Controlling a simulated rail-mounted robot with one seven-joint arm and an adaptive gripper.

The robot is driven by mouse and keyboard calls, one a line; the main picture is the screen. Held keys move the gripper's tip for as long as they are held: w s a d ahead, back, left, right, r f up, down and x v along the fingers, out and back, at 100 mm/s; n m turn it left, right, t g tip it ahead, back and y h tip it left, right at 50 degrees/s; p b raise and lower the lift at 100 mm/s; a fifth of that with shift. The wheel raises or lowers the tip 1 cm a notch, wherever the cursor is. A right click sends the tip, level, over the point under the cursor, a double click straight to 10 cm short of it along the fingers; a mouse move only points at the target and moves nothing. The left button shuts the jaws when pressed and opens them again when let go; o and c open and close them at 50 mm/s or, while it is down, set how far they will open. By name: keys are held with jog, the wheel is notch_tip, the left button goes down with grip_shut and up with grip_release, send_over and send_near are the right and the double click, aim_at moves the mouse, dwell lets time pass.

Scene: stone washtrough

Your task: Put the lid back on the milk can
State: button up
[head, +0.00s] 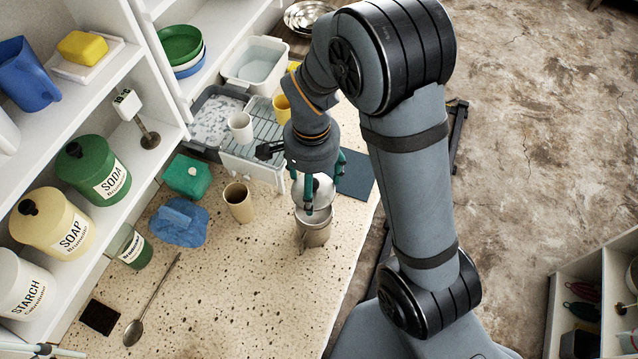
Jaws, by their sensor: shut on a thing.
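The grey metal milk can (315,236) stands upright on the speckled stone counter, near its right edge. My gripper (309,196) points down just above the can. It is shut on the grey metal lid (325,190), a round disc partly hidden by the gripper's teal fingers. The lid is over the far part of the can's mouth, and part of the can's rim shows below it. I cannot tell whether the lid touches the can.
A beige cup (239,203) stands left of the can, and a blue cloth (179,222) lies further left. A dish rack (255,150) with a white mug (241,127) is behind. A spoon (150,302) lies at the front left. The front counter is mostly clear.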

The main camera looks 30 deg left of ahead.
jog(key=shift+s, duration=0.4)
jog(key=shift+s+f, duration=0.1)
jog(key=shift+f, duration=0.15)
jog(key=f+b, duration=0.1)
jog(key=f, duration=0.1)
jog(key=f+b, duration=0.1)
jog(key=b, duration=0.1)
jog(key=f+b, duration=0.2)
jog(key=shift+w+f, duration=0.3)
jog(key=shift+f, duration=0.05)
jog(key=shift+f+b, duration=0.2)
jog(key=shift+b, duration=0.8)
dwell(1.6)
dwell(0.4)
jog(key=o, duration=1)
jog(key=shift+o, duration=1)
